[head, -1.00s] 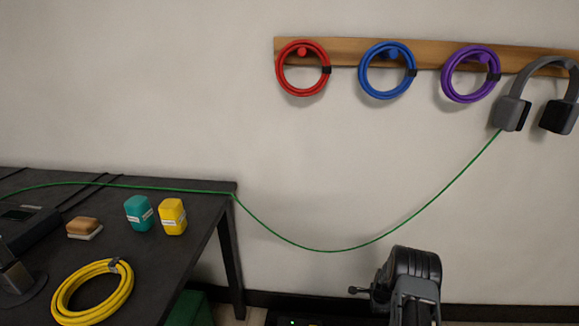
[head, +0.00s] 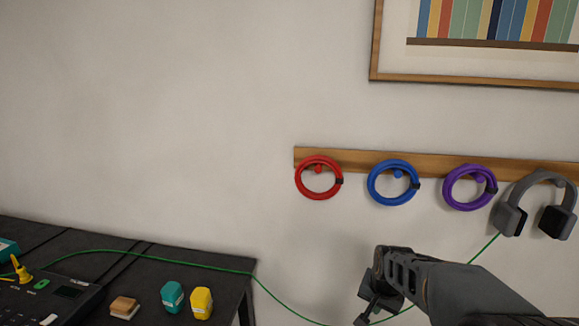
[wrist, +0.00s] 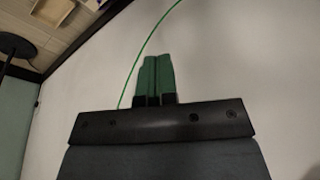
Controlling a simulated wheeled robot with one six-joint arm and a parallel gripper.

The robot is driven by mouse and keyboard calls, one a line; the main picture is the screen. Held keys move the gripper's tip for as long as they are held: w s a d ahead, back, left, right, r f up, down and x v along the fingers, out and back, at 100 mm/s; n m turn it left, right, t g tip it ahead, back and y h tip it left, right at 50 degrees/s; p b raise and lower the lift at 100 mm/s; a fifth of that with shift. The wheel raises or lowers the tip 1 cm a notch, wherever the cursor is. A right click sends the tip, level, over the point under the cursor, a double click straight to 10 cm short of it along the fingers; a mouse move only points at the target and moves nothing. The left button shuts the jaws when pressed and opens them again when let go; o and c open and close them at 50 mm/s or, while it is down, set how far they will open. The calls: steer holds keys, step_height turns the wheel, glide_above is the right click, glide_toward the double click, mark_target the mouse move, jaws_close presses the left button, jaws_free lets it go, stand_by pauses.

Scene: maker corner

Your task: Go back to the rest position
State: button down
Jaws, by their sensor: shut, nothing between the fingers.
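My gripper (wrist: 156,78) shows in the wrist view with its two green fingers side by side, shut and empty, in front of the pale wall. In the head view my arm reaches in from the lower right, in front of the wall below the wooden rail (head: 345,159). The fingertips cannot be made out in the head view.
Red (head: 299,178), blue (head: 372,183) and purple (head: 447,188) cable coils and grey headphones (head: 508,219) hang on the rail. A green cable (head: 270,291) droops from the headphones to the dark table (head: 205,255), which holds yellow (head: 201,304) and teal (head: 172,297) containers. A framed picture (head: 373,45) hangs above.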

steer(key=s+a+r+n+p, duration=0.2)
steer(key=s+r+n+p, duration=0.1)
steer(key=s+r, duration=0.4)
steer(key=s+a+r+n+p, duration=0.3)
steer(key=s+r+p, duration=0.2)
steer(key=s+r, duration=0.2)
steer(key=shift+r+n+t+p, duration=0.3)
steer(key=shift+r+t+p, duration=0.1)
steer(key=shift+r, duration=0.55)
steer(key=shift+s+a, duration=0.15)
